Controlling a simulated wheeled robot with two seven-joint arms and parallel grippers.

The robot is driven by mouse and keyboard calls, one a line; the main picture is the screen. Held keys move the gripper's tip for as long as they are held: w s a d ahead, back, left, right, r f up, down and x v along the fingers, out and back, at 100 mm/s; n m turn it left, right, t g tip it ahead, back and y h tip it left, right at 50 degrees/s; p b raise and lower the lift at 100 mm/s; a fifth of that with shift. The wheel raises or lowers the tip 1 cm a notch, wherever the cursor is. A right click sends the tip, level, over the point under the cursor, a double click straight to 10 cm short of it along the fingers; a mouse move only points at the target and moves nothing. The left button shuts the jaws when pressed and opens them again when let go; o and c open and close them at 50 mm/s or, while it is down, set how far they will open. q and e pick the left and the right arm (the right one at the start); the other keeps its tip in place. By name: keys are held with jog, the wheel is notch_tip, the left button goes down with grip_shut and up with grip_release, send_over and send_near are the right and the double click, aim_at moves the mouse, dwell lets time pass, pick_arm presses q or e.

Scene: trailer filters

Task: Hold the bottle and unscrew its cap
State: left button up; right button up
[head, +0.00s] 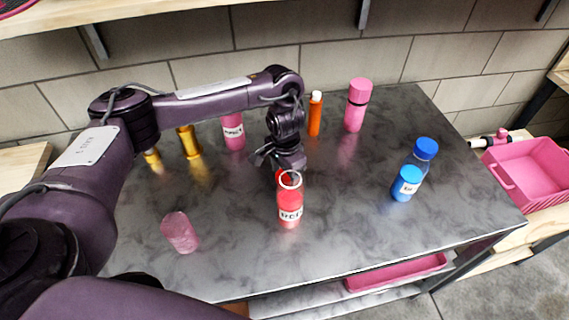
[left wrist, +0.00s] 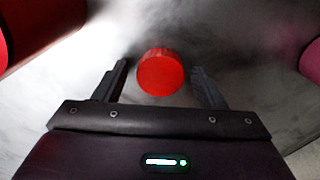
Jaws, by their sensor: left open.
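The red labelled bottle (head: 290,205) stands upright near the middle of the counter, its pale round rim open at the top. A red cap (head: 281,176) shows just behind that rim, off the bottle. In the left wrist view the round red cap (left wrist: 160,75) sits between the two spread fingers with gaps on both sides, and part of a larger red body (left wrist: 35,28) fills the upper left corner. My left gripper (head: 282,163) is open, pointing down behind the bottle. I cannot tell whether the cap touches the counter. My right gripper is not in view.
Pink bottles (head: 356,106), an orange bottle (head: 315,115) and gold ones (head: 190,142) stand at the back. Blue bottles (head: 408,183) stand at right. A pink translucent cup (head: 180,233) is at front left. A pink basket (head: 530,172) is beyond the right edge.

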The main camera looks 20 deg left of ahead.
pick_arm(q)
notch_tip(320, 180, up, 12)
jog(key=p, duration=0.3)
jog(key=shift+p, duration=0.35)
